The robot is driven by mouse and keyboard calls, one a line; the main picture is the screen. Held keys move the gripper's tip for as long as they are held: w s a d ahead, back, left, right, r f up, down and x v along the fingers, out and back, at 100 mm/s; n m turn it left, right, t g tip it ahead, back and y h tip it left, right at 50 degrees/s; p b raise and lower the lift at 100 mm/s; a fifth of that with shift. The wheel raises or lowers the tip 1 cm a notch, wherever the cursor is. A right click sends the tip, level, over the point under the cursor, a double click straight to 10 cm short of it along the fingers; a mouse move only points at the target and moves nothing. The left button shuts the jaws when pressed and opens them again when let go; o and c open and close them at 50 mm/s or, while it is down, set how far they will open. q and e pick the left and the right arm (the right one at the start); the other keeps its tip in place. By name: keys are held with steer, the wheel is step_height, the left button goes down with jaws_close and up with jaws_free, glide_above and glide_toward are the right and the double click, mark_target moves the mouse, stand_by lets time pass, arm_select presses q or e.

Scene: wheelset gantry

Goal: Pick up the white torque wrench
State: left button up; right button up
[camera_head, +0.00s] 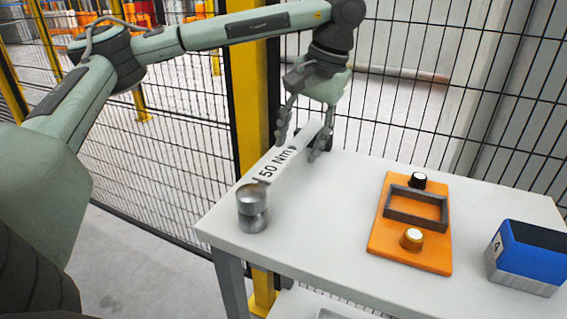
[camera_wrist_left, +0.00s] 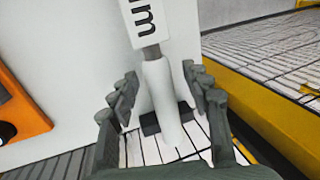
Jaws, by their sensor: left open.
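The white torque wrench (camera_head: 284,162), marked "50 Nm", lies along the left part of the table, its handle toward the far edge. My left gripper (camera_head: 298,146) points down at the handle, with one finger on each side. In the left wrist view the slim white handle (camera_wrist_left: 160,85) runs between the two spread fingers of the gripper (camera_wrist_left: 165,93). The fingers are open, and gaps show on both sides. A dark block (camera_wrist_left: 152,124) shows beside and beneath the handle. My right gripper is not in view.
A silver cylinder (camera_head: 252,209) stands at the wrench's near end; I cannot tell whether they are joined. An orange plate (camera_head: 385,240) with a dark frame and two knobs, and a blue box (camera_head: 530,255), sit right on the white table (camera_head: 320,240). Mesh fencing (camera_head: 420,100) stands behind.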

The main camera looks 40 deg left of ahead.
arm_select(q)
steer(key=shift+a+f, duration=0.1)
steer(key=shift+f, duration=0.2)
jaws_close()
steer(key=shift+r, duration=0.2)
